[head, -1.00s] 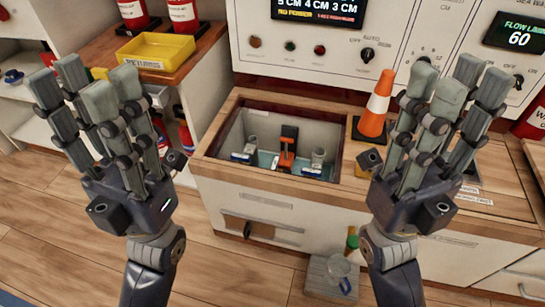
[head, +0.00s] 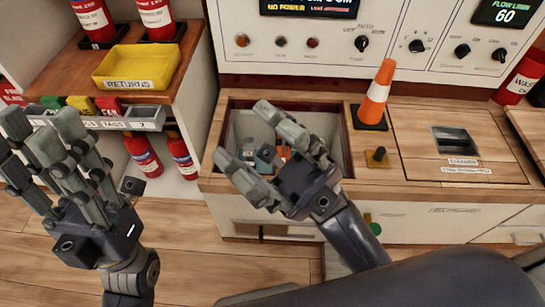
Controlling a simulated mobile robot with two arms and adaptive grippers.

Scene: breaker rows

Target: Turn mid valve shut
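The sunken bay (head: 347,140) in the wooden counter holds the valve fittings. Only parts of them show: an orange piece (head: 283,153) and a blue-and-grey piece (head: 265,156). My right gripper (head: 250,145) is over the bay with its fingers spread, pointing up and left, and it hides most of the fittings. I cannot tell which one is the mid valve, its position, or whether a finger touches it. My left gripper (head: 62,150) is open and empty at the left, over the floor and shelf side.
A control panel (head: 330,42) with knobs is behind. A yellow returns tray (head: 138,67) and fire extinguishers (head: 143,155) are at the left.

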